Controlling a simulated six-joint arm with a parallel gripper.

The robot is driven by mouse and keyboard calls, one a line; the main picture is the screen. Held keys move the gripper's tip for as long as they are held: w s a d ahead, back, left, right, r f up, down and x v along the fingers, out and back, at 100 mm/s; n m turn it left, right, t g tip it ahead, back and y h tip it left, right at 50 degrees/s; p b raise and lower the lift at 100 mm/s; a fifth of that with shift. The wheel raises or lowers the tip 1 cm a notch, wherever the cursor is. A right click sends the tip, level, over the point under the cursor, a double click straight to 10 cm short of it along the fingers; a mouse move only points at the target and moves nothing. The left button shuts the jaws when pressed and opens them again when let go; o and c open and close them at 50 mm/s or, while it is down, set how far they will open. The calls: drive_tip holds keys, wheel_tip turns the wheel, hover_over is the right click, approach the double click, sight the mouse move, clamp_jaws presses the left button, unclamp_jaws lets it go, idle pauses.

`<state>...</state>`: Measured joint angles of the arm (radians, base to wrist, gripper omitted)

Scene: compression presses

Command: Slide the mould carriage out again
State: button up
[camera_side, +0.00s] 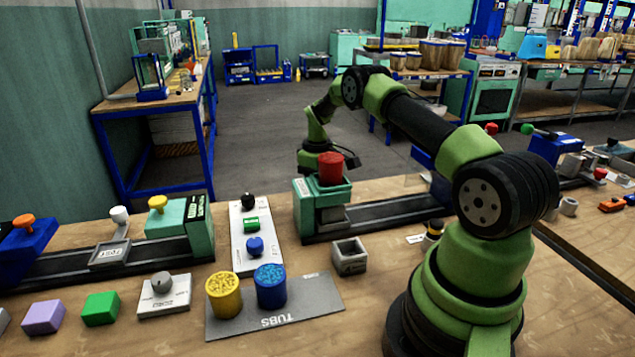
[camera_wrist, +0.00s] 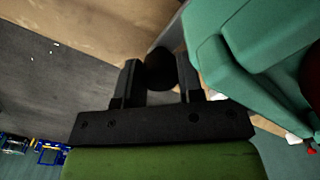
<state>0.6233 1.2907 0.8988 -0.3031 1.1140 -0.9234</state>
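The teal press (camera_side: 312,208) stands at the left end of a dark rail (camera_side: 395,214) on the bench, with a red cylinder (camera_side: 331,167) on top. My gripper (camera_wrist: 160,72) is low behind the press in the side view, where its fingers are hidden. In the wrist view its two fingers stand either side of a round black knob (camera_wrist: 160,68), which fills the gap between them. Teal press housing (camera_wrist: 222,55) is close on the right there. The mould carriage itself I cannot make out clearly; I cannot see how the knob joins it.
A white control panel (camera_side: 244,258) stands left of the press. A grey plate (camera_side: 312,295) holds yellow (camera_side: 223,294) and blue (camera_side: 270,287) tubs in front. A small grey box (camera_side: 349,256) sits near the rail. Another teal press (camera_side: 185,228) stands at left.

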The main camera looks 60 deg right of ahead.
clamp_jaws()
drive_tip(key=s+d, duration=0.8)
drive_tip(key=shift+s+d, duration=0.25)
drive_tip(key=shift+d, duration=0.05)
drive_tip(key=o, duration=0.6)
unclamp_jaws()
drive_tip(key=shift+r, duration=0.15)
wheel_tip(320, 180, up, 10)
